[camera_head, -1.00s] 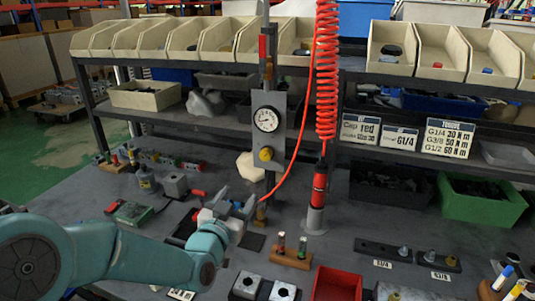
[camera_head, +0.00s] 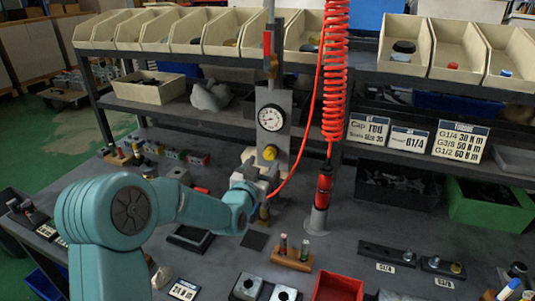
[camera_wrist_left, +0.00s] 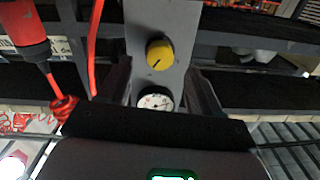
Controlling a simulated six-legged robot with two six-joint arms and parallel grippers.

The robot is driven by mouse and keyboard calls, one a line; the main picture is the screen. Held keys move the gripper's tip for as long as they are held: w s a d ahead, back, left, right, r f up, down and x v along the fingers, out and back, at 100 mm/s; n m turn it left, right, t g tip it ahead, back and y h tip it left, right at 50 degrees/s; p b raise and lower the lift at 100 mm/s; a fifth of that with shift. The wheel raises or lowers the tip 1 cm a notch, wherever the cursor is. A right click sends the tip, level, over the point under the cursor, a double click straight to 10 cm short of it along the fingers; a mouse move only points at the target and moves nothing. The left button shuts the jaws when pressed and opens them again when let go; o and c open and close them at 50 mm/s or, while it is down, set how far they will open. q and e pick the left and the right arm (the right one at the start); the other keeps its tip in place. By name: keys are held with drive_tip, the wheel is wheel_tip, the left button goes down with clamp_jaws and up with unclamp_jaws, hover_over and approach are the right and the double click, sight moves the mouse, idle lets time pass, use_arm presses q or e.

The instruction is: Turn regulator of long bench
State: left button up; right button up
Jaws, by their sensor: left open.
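The regulator is a yellow knob (camera_head: 270,152) on an upright grey panel (camera_head: 281,103), below a round white pressure gauge (camera_head: 270,117). My left gripper (camera_head: 259,170) is just in front of and below the knob, seen partly from behind. In the left wrist view the picture is upside down. There the yellow knob (camera_wrist_left: 159,54) shows ahead, between the lines of the two dark open fingers (camera_wrist_left: 160,80), apart from them. The gauge (camera_wrist_left: 155,101) shows lower, partly hidden by the gripper body. The fingers are empty. My right gripper is not in view.
A red coiled hose (camera_head: 334,75) hangs right of the panel, with a red tool (camera_head: 323,187) upright below it. A thin red hose passes close to my gripper. Beige bins (camera_head: 220,32) line the shelf above. A red box (camera_head: 337,287) stands at the front.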

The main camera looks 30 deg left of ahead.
sight(269, 156)
use_arm(q)
drive_tip(key=shift+p+x, duration=0.35)
drive_tip(key=shift+x, duration=1.85)
